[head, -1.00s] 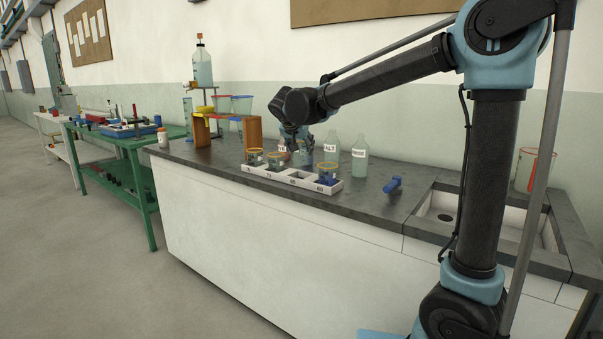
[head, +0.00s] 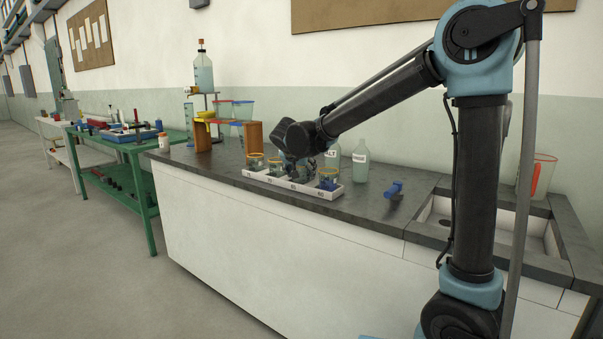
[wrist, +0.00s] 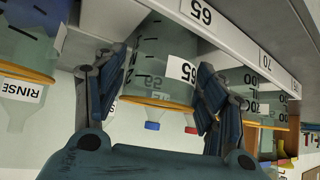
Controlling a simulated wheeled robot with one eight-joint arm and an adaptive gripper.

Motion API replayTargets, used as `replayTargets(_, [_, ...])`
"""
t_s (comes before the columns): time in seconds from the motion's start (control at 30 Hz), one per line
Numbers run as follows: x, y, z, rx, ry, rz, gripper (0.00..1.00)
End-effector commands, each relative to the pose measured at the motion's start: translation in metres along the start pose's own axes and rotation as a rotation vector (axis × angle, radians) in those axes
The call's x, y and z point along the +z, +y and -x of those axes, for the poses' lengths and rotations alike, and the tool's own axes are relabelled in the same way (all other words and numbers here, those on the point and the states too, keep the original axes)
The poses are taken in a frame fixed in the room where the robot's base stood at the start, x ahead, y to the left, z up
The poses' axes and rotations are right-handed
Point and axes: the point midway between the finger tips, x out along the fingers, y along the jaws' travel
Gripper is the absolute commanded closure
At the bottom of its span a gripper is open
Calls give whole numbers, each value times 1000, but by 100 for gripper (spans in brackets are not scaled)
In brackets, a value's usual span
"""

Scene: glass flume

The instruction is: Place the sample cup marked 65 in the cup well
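The cup marked 65 (wrist: 160,65) is a clear cup with an orange rim. In the wrist view, turned upside down, it stands between the two fingers of my gripper (wrist: 160,95), which press against its sides. Its base is hidden behind the front wall of the white rack (wrist: 228,35), at the well labelled 65. I cannot tell whether it rests on the well floor. In the head view my gripper (head: 298,170) is over the rack (head: 282,187), third well from the left, and mostly hides the cup.
Orange-rimmed cups stand in the rack's other wells: two to the left (head: 255,161) and one at the right end (head: 328,178). Bottles, including a clear one (head: 361,162), stand behind. A blue object (head: 394,189) lies right of the rack, before the sink (head: 437,222).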

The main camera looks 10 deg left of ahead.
Motion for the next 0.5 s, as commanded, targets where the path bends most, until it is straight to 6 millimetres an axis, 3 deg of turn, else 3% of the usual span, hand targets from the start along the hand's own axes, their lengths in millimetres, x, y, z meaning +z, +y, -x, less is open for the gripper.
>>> replayTargets(0.33, [0, 0, 1, 0, 0, 0, 30])
replayTargets(0.5, [0, 0, 15, -1, 0, 1, 30])
